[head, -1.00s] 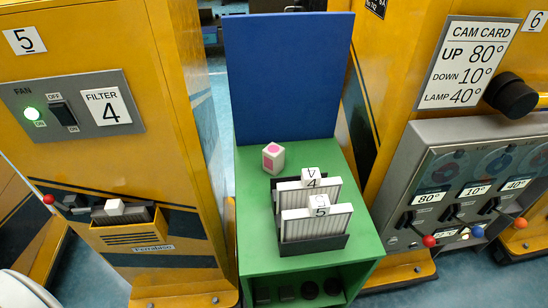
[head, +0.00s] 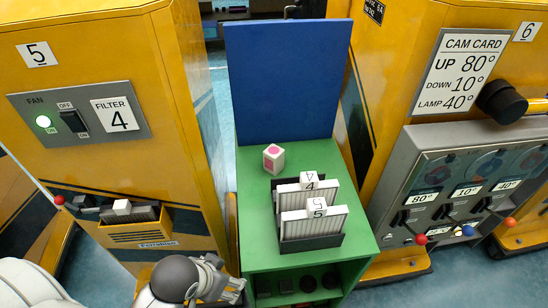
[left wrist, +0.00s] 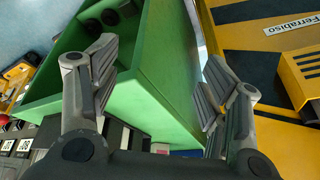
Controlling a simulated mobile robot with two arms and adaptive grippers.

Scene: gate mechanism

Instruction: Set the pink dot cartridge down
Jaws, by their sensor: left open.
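The pink dot cartridge (head: 273,158) is a small white block with pink marks on its top and side. It stands on the green bench top (head: 255,205) in the head view, behind the filter rack, with no gripper touching it. My left gripper (head: 236,288) is low in the head view, in front of the yellow cabinet and left of the bench's front. In the left wrist view the left gripper (left wrist: 158,70) is open, with nothing between its fingers and the green bench side beyond them. My right gripper is not in view.
A dark rack holds two white filters, marked 4 (head: 305,191) and 5 (head: 315,222). A blue panel (head: 288,80) rises behind the bench. Yellow cabinets flank it; the right one has levers with coloured knobs (head: 421,239). The bench top left of the rack is clear.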

